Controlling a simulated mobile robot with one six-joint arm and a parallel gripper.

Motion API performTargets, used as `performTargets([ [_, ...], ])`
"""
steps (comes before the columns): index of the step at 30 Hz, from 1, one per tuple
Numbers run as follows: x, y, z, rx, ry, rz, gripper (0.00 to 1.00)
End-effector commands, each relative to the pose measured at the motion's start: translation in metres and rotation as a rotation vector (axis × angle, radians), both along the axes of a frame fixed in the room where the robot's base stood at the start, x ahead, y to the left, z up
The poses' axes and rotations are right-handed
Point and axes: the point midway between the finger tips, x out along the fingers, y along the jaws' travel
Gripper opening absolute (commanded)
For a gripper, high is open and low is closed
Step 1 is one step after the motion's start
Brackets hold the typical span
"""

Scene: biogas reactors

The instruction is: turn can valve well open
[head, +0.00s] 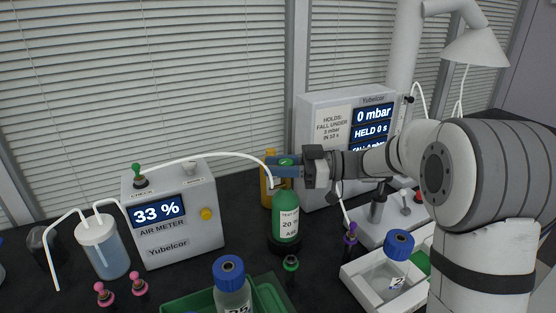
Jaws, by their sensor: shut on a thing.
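The green can (287,214) stands upright on the dark bench, in a dark round base, with a white label on its front. My gripper (285,169) comes in from the right at the can's top and is shut on the can valve there. The valve is mostly hidden by the blue fingers; a little green shows between them. A white hose runs from the top of the can area to the air meter (172,222), whose screen reads 33 %.
A yellow bottle (268,180) stands close behind the can. A pressure box (345,120) reads 0 mbar. A green tray with a blue-capped bottle (232,284), a white tray (365,285), a small green-topped piece (291,264) and a water jar (104,248) crowd the bench.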

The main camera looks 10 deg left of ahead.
Motion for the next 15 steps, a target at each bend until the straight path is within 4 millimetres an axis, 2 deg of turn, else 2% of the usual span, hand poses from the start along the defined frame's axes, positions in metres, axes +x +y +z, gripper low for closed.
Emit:
performTargets([
  [1,0.0002,0.0009,0.0056,0.008,-0.007,0.004,0.08],
  [12,0.0001,0.0007,0.0056,0.008,-0.008,0.007,0.08],
  [13,0.0001,0.0007,0.0056,0.008,-0.008,0.007,0.31],
  [15,-0.0001,0.0007,0.0052,0.007,-0.008,0.007,0.37],
])
